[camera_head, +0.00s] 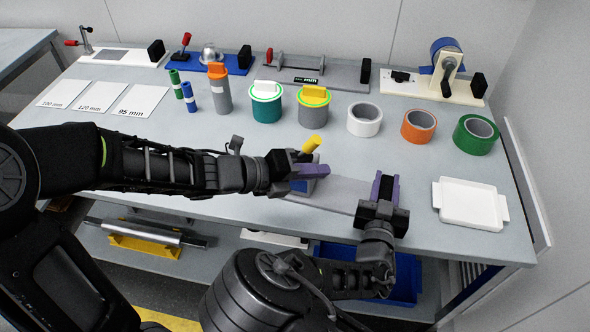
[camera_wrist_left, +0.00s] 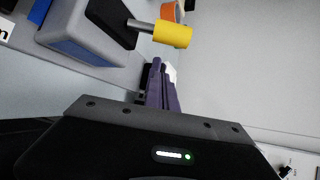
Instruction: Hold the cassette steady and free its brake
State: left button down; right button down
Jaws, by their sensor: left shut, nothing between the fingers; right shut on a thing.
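The cassette has a flat grey plate (camera_head: 338,192) lying near the table's front edge and a blue-and-grey block at its left end, partly hidden by my left gripper. In the left wrist view the block (camera_wrist_left: 85,52) carries a black part and a metal lever with a yellow knob (camera_wrist_left: 172,34); the knob (camera_head: 312,144) also shows in the head view. My left gripper (camera_head: 313,171) is shut and empty, its purple fingers (camera_wrist_left: 160,85) close beside the knob; contact cannot be told. My right gripper (camera_head: 385,186) is shut at the plate's right end, its grip partly hidden.
A white tray (camera_head: 470,203) lies to the right of my right gripper. Several rolls, including an orange one (camera_head: 419,125) and a green one (camera_head: 476,134), stand behind. Cans and a grey cylinder (camera_head: 219,88) stand farther left. Fixtures line the back. The table between is clear.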

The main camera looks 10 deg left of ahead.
aim_at(305, 153)
pick_arm(q)
jog(key=shift+w+a+r, duration=0.35)
jog(key=shift+w+a, duration=0.15)
jog(key=shift+w, duration=0.25)
jog(key=shift+w+a+r, duration=0.3)
jog(key=shift+w+a, duration=0.2)
jog(key=shift+w, duration=0.25)
pick_arm(e)
jog(key=shift+f, duration=0.2)
pick_arm(q)
jog(key=shift+a+r+n+h, duration=0.2)
jog(key=shift+a+n+h, duration=0.2)
jog(key=shift+a+h, duration=0.15)
jog(key=shift+w+a+t+h, duration=0.1)
jog(key=shift+a+t+h, duration=0.2)
jog(key=shift+h, duration=0.15)
jog(key=shift+a+r+n, duration=0.25)
jog(key=shift+a+n, duration=0.05)
jog(key=shift+a, duration=0.05)
jog(key=shift+w+a, duration=0.15)
jog(key=shift+a, duration=0.9)
jog(key=shift+w+a+f, duration=0.1)
jog(key=shift+a+f, duration=0.15)
jog(key=shift+a, duration=0.55)
jog(key=shift+a+f, duration=0.1)
jog(key=shift+a, duration=0.05)
